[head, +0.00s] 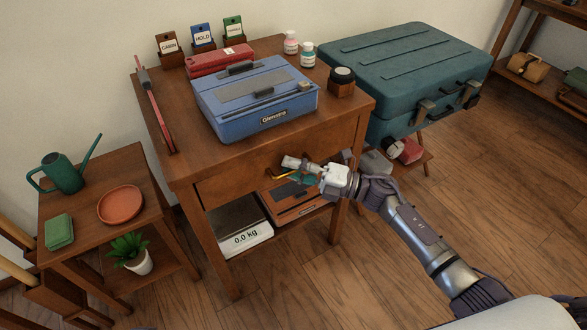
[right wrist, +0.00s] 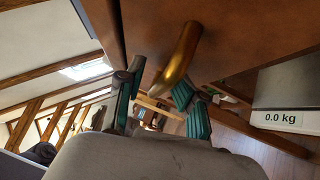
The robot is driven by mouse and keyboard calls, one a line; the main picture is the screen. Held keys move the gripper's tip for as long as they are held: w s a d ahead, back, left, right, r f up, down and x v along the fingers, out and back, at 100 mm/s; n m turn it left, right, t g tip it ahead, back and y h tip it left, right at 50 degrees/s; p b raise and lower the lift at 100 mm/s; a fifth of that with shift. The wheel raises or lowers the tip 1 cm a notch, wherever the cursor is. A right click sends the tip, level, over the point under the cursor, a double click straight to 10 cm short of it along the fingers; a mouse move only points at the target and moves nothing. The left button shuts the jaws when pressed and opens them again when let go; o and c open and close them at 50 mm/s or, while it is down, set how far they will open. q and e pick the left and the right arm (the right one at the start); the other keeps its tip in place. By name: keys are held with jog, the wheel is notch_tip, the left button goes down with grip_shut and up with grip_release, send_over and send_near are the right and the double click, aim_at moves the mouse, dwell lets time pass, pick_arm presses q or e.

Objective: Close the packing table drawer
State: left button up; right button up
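The packing table (head: 178,180) is a brown wooden table, with its drawer front (head: 228,184) just under the top. I see no clear gap at the drawer; how far it stands out is hard to tell. A curved brass handle (head: 281,175) sits on the drawer front; it is large in the right wrist view (right wrist: 182,55). My right gripper (head: 297,171) is at the handle. In the right wrist view its teal-padded fingers (right wrist: 158,102) are apart, with the handle's free end near the space between them. Contact cannot be told. My left gripper is out of view.
A blue typewriter-like machine (head: 255,98) stands on the tabletop. Below are a scale (head: 240,232) reading 0.0 kg and a brown case (head: 292,203). A teal suitcase (head: 400,75) stands to the right, a side table (head: 80,215) with a watering can (head: 66,178) to the left.

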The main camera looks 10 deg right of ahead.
jog(key=v, duration=1.2)
dwell(0.3)
